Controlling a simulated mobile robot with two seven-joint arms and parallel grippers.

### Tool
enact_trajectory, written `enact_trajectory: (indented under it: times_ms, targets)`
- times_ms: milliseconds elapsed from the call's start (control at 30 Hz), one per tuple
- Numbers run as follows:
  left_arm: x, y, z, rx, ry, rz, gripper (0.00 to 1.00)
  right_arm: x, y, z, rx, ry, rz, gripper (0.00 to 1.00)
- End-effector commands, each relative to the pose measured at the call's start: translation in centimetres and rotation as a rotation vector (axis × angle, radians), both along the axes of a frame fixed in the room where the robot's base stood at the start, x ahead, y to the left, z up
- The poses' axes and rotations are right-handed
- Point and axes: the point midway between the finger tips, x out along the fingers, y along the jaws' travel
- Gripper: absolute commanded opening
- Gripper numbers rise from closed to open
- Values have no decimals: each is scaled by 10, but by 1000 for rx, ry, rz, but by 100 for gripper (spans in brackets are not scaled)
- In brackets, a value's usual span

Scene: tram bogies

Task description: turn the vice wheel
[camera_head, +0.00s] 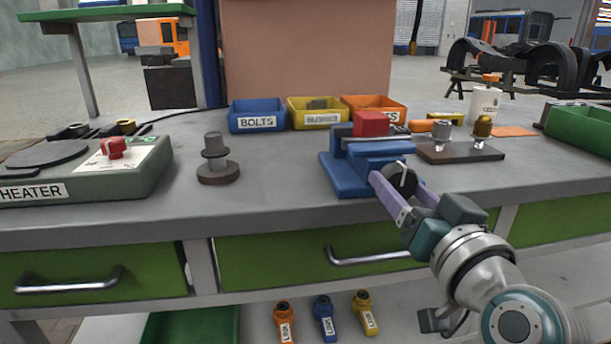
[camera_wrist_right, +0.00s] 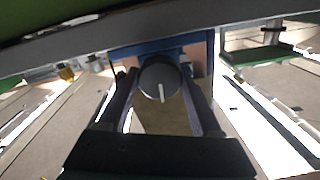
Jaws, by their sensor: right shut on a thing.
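The blue vice (camera_head: 352,165) stands on the workbench with a red block (camera_head: 370,123) at its jaws. Its dark round wheel (camera_head: 402,181) faces the front of the bench and has a white mark. My right gripper (camera_head: 400,188) is shut on the wheel, with one purple finger on each side. In the right wrist view the wheel (camera_wrist_right: 160,80) sits between the two fingers, its white mark near vertical. The blue vice body (camera_wrist_right: 150,48) shows behind it. My left gripper is not in the head view.
Behind the vice are blue (camera_head: 257,115), yellow (camera_head: 315,112) and orange (camera_head: 374,105) bins. A heater (camera_head: 90,170) stands at the left and a dark stepped part (camera_head: 217,160) left of the vice. A dark plate with two fittings (camera_head: 455,152) lies right of it. A drawer handle (camera_head: 365,258) sticks out below.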

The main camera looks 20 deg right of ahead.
Motion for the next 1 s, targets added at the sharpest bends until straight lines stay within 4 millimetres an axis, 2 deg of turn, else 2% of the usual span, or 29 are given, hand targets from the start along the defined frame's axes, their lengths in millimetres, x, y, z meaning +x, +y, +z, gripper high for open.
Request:
enact_trajectory:
  times_ms: [600, 1000]
  targets:
    - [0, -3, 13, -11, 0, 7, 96, 0, 0, 1, 520, -126, 0, 10]
    - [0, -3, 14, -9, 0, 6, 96, 0, 0, 1, 672, -164, 0, 10]
